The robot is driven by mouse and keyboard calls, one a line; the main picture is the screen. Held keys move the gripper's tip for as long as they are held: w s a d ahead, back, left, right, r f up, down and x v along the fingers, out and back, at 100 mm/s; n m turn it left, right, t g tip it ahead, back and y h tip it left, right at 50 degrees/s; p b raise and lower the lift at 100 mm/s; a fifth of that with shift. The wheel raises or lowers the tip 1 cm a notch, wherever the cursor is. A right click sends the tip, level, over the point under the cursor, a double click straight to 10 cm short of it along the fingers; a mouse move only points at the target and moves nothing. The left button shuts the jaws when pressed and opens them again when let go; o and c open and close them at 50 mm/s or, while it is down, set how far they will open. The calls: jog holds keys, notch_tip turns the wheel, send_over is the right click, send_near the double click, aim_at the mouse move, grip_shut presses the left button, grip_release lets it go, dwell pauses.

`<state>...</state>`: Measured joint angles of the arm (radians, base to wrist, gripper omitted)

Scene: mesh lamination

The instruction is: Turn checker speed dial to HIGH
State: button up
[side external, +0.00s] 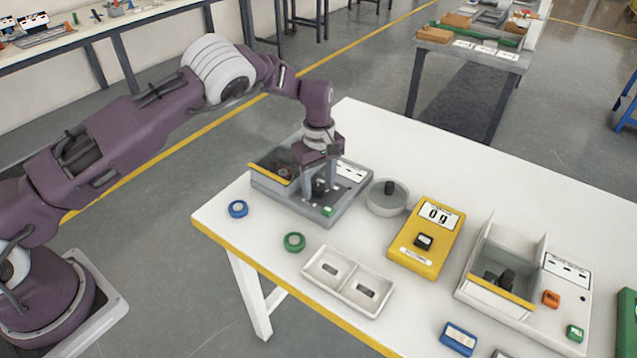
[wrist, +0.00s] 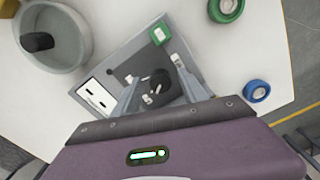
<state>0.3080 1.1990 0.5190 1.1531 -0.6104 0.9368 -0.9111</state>
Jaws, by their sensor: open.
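The grey machine (side external: 285,208) at the table's far left corner, apparently the checker, has a yellow-edged bin, a white label plate and a green button. My gripper (side external: 319,188) is low over its panel, pointing down. In the wrist view, a round black dial (wrist: 160,80) on the grey panel (wrist: 184,52) shows between the two fingers of my gripper (wrist: 158,78). The fingers are apart, one on each side of the dial. I cannot tell whether they touch it. Small white marks lie near the dial; its setting is not readable. In the side view the gripper partly hides the dial.
A round grey bowl (side external: 386,198) with a black object stands beside the machine. A yellow scale (side external: 426,236) reads 0 g. A green ring (side external: 294,242), a blue ring (side external: 238,209) and a white two-part tray (side external: 348,280) lie nearer.

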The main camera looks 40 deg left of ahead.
grip_shut()
jog(key=shift+m, duration=0.3)
jog(key=m, duration=0.6)
jog(key=shift+r+m, duration=0.1)
jog(key=shift+m, duration=0.2)
jog(key=m, duration=0.6)
jog(key=shift+a+m, duration=0.1)
jog(key=shift+m, duration=0.2)
dwell(0.3)
grip_release()
